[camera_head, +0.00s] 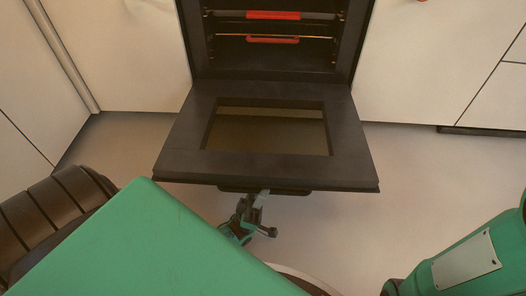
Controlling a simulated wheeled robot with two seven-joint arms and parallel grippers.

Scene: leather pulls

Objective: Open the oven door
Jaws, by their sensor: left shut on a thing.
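The oven (272,60) stands at the top middle, its black cavity exposed. Its door (180,142) is swung down and lies about level, with a window in its middle. The dark door handle (290,191) runs under the door's front edge. My left gripper (262,196) is at that edge, left of the handle's middle, and is shut on the handle. Its fingertips are partly hidden under the door edge. My right gripper is not in view; only a green link of my right arm shows at the lower right.
Inside the oven are racks with red parts (273,39). Cream cabinets flank the oven on the left (130,60) and right (430,60). Bare floor (345,225) lies in front of and beside the door. My green body part covers the lower left.

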